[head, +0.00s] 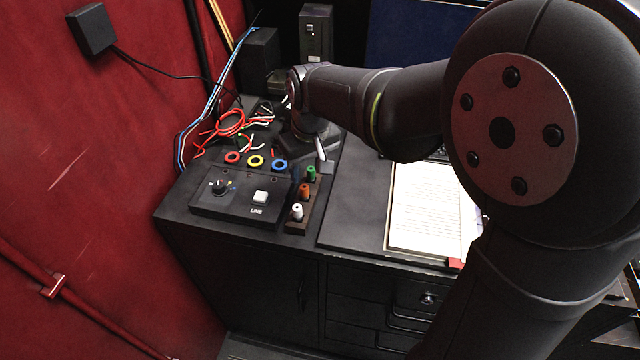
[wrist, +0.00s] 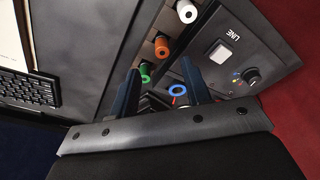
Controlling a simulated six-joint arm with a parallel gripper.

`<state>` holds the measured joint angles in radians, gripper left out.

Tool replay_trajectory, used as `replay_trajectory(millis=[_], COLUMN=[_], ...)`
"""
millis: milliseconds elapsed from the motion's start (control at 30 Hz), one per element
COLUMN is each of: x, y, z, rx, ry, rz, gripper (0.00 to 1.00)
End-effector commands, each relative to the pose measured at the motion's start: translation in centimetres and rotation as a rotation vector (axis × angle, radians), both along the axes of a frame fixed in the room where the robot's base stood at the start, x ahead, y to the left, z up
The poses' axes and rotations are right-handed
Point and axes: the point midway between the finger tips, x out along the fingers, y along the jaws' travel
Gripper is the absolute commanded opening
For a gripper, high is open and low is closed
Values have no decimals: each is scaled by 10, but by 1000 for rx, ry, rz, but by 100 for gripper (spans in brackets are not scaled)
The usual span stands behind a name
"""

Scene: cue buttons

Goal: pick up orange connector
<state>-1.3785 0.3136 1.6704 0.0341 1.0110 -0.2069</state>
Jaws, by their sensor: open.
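The orange connector (head: 304,191) stands in a narrow dark holder (head: 298,226) at the right side of the control box, between the green connector (head: 311,174) and the white connector (head: 297,212). In the wrist view the orange connector (wrist: 161,47) lies ahead of the fingers, near the middle, with the green one (wrist: 145,73) near the left finger and the white one (wrist: 186,11) at the top. My gripper (wrist: 158,78) is open and empty. In the head view my gripper (head: 322,160) is just behind the holder, apart from the orange connector.
Papers (head: 425,205) and a keyboard (wrist: 28,88) are on the desk's other side. A red wall (head: 90,180) stands at left.

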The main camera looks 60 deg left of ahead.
Motion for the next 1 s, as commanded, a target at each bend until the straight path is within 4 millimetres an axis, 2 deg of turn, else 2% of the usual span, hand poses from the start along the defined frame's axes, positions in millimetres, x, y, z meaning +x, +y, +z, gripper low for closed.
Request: replay_trajectory(millis=[100,333,600,900,1000], x=[0,-1,-3,-3,-3], y=[2,5,11,13,13], z=[-16,-32,-69,-74,-74], rx=[-2,-1,-2,0,0], ry=[0,0,0,0,0], rz=[1,1,2,2,1], gripper=[44,44,44,44,24])
